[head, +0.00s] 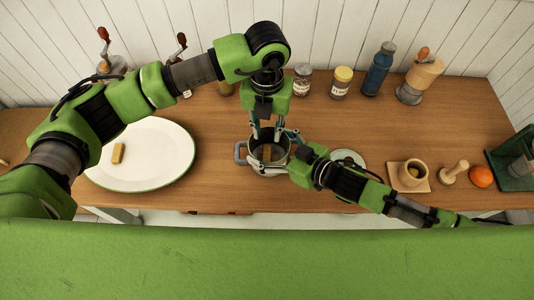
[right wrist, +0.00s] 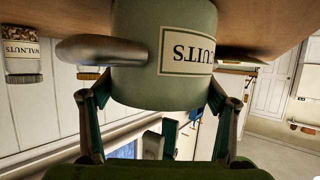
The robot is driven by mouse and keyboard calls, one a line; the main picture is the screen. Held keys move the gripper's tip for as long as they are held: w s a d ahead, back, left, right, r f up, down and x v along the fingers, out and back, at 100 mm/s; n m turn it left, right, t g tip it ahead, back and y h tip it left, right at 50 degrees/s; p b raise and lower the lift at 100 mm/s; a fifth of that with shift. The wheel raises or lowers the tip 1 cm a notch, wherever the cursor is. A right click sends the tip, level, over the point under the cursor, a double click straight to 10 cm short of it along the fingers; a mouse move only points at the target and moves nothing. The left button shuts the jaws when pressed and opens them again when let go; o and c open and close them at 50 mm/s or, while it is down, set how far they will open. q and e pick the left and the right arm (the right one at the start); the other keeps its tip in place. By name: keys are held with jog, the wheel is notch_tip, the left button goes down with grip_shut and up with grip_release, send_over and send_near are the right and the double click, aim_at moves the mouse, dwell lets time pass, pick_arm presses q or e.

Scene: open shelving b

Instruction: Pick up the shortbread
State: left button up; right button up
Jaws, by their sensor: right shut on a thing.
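One shortbread (head: 118,153) lies on the left part of a large white plate (head: 165,170). A grey-green tin (head: 268,172) with a side handle stands at the middle of the table; a brown piece like shortbread (head: 267,152) shows inside it. In the right wrist view the tin (right wrist: 135,75) fills the space between my fingers, its partly visible label upside down. My right gripper (head: 290,143) is shut on the tin. My left gripper (head: 266,133) points down over the tin's mouth, its fingers apart; their tips are hard to make out.
Jars (head: 341,82), a blue bottle (head: 378,68) and a wooden-topped mill (head: 420,77) stand along the back wall. A small saucer (head: 347,158), a mortar on a board (head: 409,175), a pestle (head: 455,172), an orange (head: 480,177) and a green crate (head: 510,158) are at right.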

aim_at(267, 156)
pick_arm(q)
jog(key=shift+n, duration=0.9)
notch_tip(267, 156, down, 12)
jog(key=shift+r, duration=0.25)
jog(key=c, duration=0.5)
